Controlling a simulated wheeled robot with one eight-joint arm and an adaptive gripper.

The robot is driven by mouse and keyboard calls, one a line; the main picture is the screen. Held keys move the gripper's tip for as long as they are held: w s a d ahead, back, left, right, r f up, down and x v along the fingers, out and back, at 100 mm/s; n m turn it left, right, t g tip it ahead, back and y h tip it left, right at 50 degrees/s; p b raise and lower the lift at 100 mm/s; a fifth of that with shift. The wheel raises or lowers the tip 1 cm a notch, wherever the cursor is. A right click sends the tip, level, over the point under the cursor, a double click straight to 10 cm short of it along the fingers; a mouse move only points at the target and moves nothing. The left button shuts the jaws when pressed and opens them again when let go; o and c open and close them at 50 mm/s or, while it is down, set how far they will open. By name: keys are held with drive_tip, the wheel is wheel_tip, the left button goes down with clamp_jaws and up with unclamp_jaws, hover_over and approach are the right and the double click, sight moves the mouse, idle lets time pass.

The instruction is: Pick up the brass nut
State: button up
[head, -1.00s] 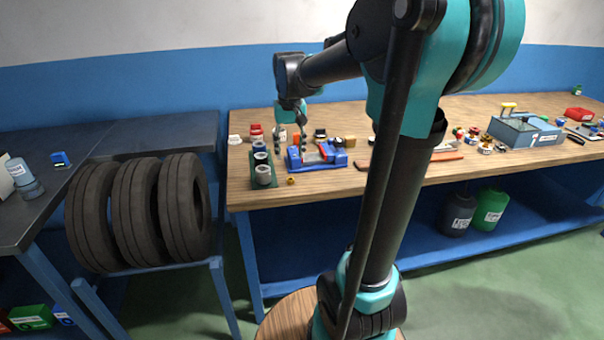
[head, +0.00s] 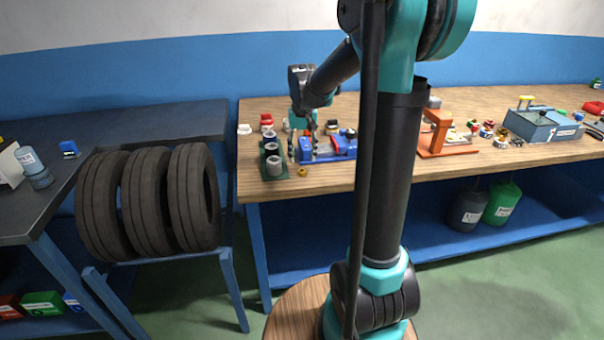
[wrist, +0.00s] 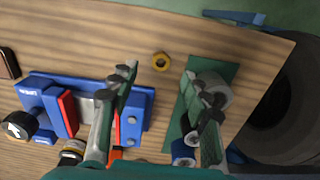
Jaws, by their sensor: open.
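The brass nut (head: 303,172) lies on the wooden workbench near its front edge, between the blue vise and the green tray of cylinders. In the wrist view the brass nut (wrist: 161,62) lies flat on the bare wood, its hole facing up. My gripper (head: 303,150) hangs over the bench, behind the nut in the head view. In the wrist view my gripper (wrist: 168,88) is open and empty, its two fingers wide apart, with the nut showing between and a little beyond the fingertips. The fingers do not appear to touch the nut.
A blue vise (wrist: 140,108) with red jaw faces stands left of the nut in the wrist view. A green tray (wrist: 188,82) with several cylinders stands to its right. An orange stand (head: 437,135) is farther right on the bench. Bare wood surrounds the nut.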

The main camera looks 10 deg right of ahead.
sight(302, 170)
drive_tip(key=shift+w+a+f, duration=0.1)
drive_tip(key=shift+w+f, duration=0.05)
drive_tip(key=shift+f, duration=2.6)
clamp_jaws()
